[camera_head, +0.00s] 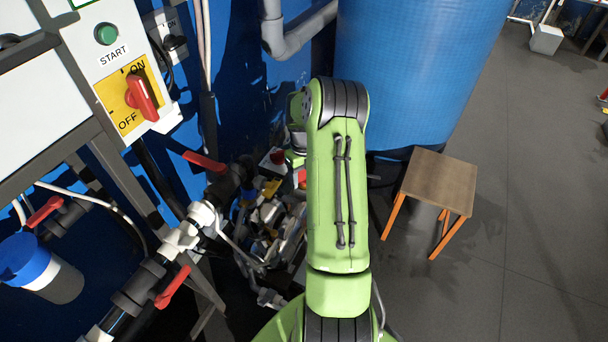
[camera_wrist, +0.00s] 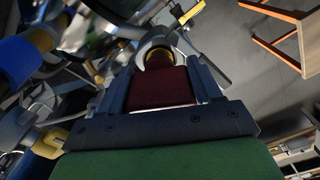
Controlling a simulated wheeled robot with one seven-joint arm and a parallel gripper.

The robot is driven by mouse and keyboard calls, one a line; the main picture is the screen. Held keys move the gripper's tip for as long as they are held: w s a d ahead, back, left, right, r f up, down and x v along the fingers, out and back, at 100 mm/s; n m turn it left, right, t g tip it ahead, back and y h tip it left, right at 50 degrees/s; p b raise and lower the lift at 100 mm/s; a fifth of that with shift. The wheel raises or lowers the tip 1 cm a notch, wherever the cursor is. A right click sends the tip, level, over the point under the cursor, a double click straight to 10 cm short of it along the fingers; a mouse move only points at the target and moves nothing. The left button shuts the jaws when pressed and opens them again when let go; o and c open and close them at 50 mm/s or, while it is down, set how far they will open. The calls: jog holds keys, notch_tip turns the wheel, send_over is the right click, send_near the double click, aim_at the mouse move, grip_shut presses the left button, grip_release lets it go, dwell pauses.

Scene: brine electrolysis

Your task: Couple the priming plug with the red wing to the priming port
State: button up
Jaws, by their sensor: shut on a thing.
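In the wrist view my gripper (camera_wrist: 157,72) is shut on a dark red, flat block, which looks like the red wing of the priming plug (camera_wrist: 157,88). The block sits between the two fingers. A yellow ring and a rounded dark red part show at its far end. A pale grey round collar (camera_wrist: 152,44) curves around that far end; it may be the priming port. I cannot tell whether the plug is touching it or seated in it.
Black pipes with red-handled valves (camera_head: 173,287) run along the left. A control panel (camera_head: 112,62) with a red switch is above them. A blue tank (camera_head: 412,70) and a wooden stool (camera_head: 438,180) stand at right. Cluttered fittings (camera_head: 268,215) lie left of my arm.

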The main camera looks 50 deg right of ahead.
jog(key=o, duration=1.3)
jog(key=shift+f, duration=0.1)
jog(key=shift+c, duration=0.2)
notch_tip(320, 180, up, 16)
jog(key=p, duration=0.4)
jog(key=shift+w, duration=0.15)
jog(key=shift+f, duration=0.1)
